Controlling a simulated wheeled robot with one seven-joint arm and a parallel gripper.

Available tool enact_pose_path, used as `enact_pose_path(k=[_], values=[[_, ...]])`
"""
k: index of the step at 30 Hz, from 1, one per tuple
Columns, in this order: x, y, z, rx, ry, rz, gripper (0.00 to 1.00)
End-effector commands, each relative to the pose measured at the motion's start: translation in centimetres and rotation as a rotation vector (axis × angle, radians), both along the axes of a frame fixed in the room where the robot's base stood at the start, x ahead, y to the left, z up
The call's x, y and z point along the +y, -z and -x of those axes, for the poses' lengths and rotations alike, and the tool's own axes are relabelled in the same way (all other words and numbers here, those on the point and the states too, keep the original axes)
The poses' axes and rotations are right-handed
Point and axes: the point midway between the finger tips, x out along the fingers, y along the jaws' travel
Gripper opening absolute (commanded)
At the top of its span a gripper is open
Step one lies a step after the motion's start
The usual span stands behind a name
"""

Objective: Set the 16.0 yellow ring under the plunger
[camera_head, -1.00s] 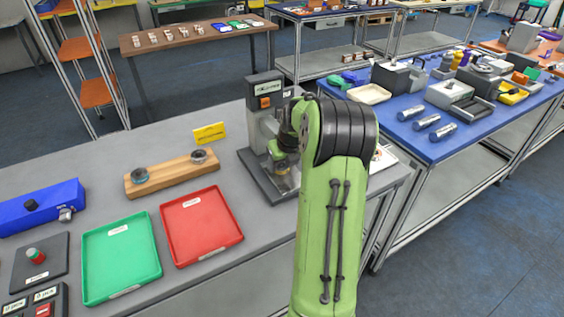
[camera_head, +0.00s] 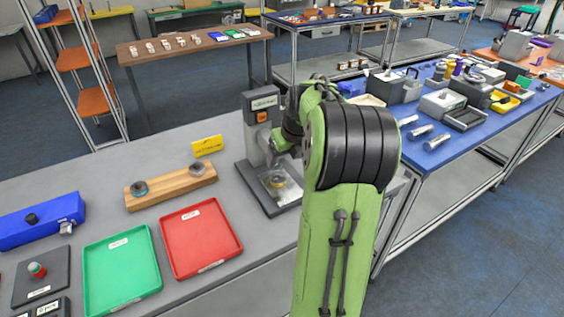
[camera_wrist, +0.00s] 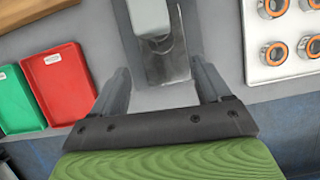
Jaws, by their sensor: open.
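The yellow ring cannot be made out there. In the head view my arm hides the gripper's fingers and the right side of the press.
Left of the press are a wooden block (camera_head: 170,187) with two round pieces, a yellow sign (camera_head: 207,146), a red tray (camera_head: 200,240) and a green tray (camera_head: 122,270). A white tray (camera_wrist: 285,66) with several orange-ringed bearings lies right of the press.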

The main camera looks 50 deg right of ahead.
Motion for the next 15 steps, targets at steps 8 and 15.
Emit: enact_pose_path(k=[8,15], values=[[1.2,-1.2,0.1,0.011,-0.066,0.027,0.77],[14.0,-5.4,1.1,0.161,-0.986,0.4,0.77]])
